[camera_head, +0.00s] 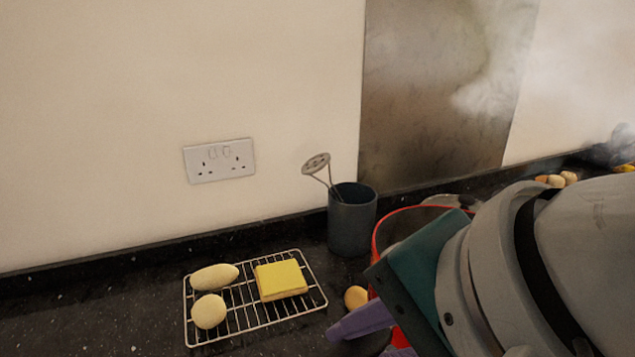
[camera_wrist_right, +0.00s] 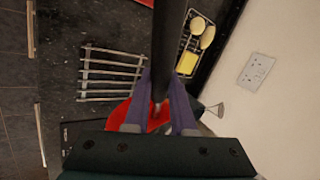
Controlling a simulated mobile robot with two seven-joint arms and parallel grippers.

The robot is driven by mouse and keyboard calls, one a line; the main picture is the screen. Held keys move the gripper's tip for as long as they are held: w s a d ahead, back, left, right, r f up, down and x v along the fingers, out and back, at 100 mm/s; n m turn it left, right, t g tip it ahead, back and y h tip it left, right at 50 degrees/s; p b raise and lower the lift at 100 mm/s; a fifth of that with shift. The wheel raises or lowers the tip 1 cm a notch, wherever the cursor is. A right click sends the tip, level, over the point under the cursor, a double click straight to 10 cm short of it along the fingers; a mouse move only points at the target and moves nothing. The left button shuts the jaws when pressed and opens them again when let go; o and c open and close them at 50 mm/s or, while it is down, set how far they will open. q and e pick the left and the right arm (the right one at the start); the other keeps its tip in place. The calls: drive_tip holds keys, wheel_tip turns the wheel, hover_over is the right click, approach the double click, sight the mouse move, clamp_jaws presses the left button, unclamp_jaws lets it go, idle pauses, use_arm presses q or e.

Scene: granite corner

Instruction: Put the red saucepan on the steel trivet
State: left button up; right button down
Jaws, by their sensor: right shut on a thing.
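The red saucepan (camera_head: 376,236) is at the right in the head view, mostly hidden behind my right arm. In the right wrist view part of its red body (camera_wrist_right: 118,116) shows below the fingers, and its dark handle (camera_wrist_right: 170,40) runs up between them. My right gripper (camera_wrist_right: 163,85) has purple fingers shut on the handle. One purple finger also shows in the head view (camera_head: 362,320). The steel trivet (camera_wrist_right: 110,74), a set of parallel bars, lies bare on the dark counter left of the fingers in the wrist view. My left gripper is not in view.
A wire rack (camera_head: 256,325) holds a yellow sponge (camera_head: 281,280) and two pale potato-like things. A grey utensil pot (camera_head: 351,222) with a masher stands by the wall. Steam drifts at upper right.

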drive_tip(key=shift+a+f, duration=0.2)
drive_tip(key=shift+a, duration=0.05)
drive_tip(key=shift+f+b, duration=1.9)
drive_tip(key=shift+f, duration=7.9)
drive_tip(key=c, duration=0.8)
unclamp_jaws()
drive_tip(key=shift+s, duration=0.1)
drive_tip(key=shift+o, duration=0.2)
